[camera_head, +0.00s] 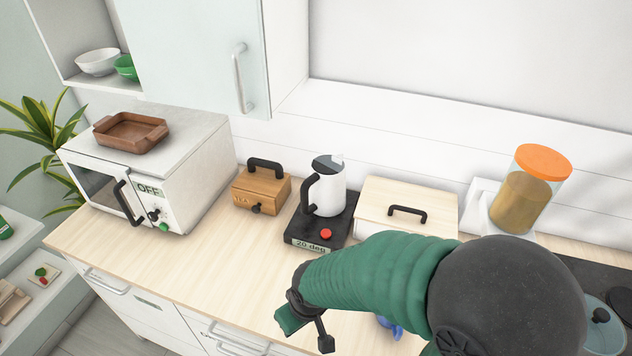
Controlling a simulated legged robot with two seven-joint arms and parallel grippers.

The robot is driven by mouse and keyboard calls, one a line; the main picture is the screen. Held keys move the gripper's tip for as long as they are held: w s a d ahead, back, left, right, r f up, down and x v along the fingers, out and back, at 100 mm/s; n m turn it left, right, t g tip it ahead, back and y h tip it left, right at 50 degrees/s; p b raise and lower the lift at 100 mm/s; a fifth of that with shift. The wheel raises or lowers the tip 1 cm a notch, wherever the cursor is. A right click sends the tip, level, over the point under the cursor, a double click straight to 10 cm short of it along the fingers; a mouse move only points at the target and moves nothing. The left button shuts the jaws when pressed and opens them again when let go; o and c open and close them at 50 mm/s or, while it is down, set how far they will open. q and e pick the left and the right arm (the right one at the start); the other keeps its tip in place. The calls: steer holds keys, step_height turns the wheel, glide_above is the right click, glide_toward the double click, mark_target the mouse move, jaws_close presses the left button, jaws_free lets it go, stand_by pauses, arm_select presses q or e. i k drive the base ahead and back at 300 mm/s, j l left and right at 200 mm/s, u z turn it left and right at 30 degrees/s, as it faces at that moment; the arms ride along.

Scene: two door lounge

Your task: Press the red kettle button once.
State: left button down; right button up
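The red kettle button (326,233) is a small round knob on the front of the black kettle base (303,229), beside a display that reads "20 deg". The white kettle (326,187) with a black handle stands upright on the base. My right arm comes in from the lower right in a green sleeve. Its gripper (307,326) is over the front of the counter, below and in front of the button and apart from it. It seems to hold nothing, but its finger opening is unclear. My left gripper is out of view.
A wooden tea box (262,188) stands left of the kettle and a light wooden bread box (405,211) right of it. A white microwave (155,172) carries a brown tray (131,131). A jar (526,190) stands at right. A blue object (390,327) is partly hidden under my arm.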

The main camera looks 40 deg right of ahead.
mark_target(325, 233)
steer(key=z, duration=1.25)
